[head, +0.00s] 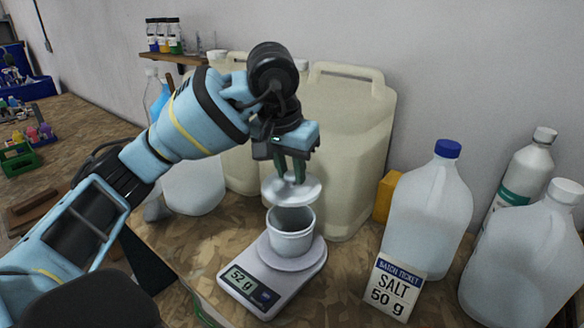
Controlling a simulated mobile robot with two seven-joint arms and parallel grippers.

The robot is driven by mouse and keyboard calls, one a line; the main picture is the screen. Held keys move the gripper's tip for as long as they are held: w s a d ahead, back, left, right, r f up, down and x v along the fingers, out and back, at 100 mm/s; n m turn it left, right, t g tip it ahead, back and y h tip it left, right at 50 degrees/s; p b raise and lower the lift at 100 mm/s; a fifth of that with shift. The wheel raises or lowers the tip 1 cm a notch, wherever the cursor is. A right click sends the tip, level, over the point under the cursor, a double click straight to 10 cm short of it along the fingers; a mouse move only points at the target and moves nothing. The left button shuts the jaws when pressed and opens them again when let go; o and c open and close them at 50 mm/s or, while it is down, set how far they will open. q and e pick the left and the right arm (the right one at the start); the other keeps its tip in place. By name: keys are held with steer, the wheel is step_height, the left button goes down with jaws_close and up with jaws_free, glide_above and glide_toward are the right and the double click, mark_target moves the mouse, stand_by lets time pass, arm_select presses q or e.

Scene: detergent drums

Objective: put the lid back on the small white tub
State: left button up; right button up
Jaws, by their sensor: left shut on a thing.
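The small white tub (291,238) stands upright and uncovered on the pan of a kitchen scale (262,289), whose display reads 52 g. The round white lid (290,190) is held roughly level just above the tub's mouth, with a gap between them. My left gripper (291,176) points down and is shut on the lid from above. The left arm comes in from the left. My right gripper is not in view. What lies inside the tub is mostly hidden in shade.
A card reading "BATCH TICKET SALT 50 g" (391,289) stands right of the scale. A blue-capped jug (427,215) and a white-capped jug (530,260) stand farther right. Large pale canisters (350,150) are behind. A green crate (22,158) sits far left.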

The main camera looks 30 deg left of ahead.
mark_target(287, 188)
arm_select(q)
steer(key=shift+s, duration=0.2)
steer(key=shift+f, duration=0.25)
steer(key=shift+f+b, duration=1)
steer(key=shift+f, duration=1.9)
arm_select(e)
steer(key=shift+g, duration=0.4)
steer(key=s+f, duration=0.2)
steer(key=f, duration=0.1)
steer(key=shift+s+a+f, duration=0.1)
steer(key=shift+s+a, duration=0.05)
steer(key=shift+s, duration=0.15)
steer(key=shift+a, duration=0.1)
arm_select(q)
steer(key=shift+f+b, duration=0.2)
steer(key=shift+b, duration=0.15)
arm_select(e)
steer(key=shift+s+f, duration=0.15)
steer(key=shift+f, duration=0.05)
